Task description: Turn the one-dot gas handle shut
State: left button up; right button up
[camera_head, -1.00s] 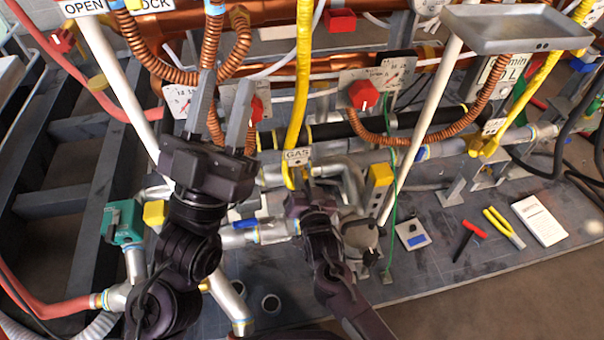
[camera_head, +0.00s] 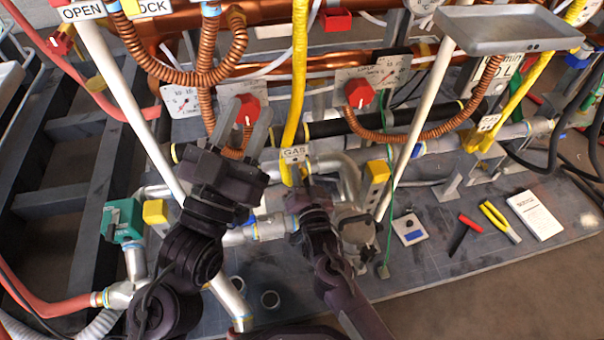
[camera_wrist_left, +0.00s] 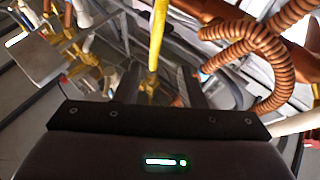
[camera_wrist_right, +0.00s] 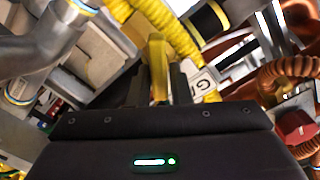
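The yellow gas handle (camera_wrist_right: 158,65) shows in the right wrist view, between the two fingers of my right gripper (camera_wrist_right: 160,88). The fingers lie close on both sides of it. In the head view my right gripper (camera_head: 303,188) is just below the white GAS label (camera_head: 293,154), and it hides most of the handle. The dot marking is too small to read surely. My left gripper (camera_head: 240,125) is open and empty, pointing up in front of the pipes, left of the label. Its fingers also show apart in the left wrist view (camera_wrist_left: 160,88).
A yellow hose (camera_head: 297,80) runs down to the label. Other yellow handles (camera_head: 376,175) (camera_head: 155,212) stand on either side. Red knobs (camera_head: 359,93), copper hoses (camera_head: 430,132) and a white post (camera_head: 415,130) crowd the area.

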aim_at(298, 105)
jog(key=o, duration=0.3)
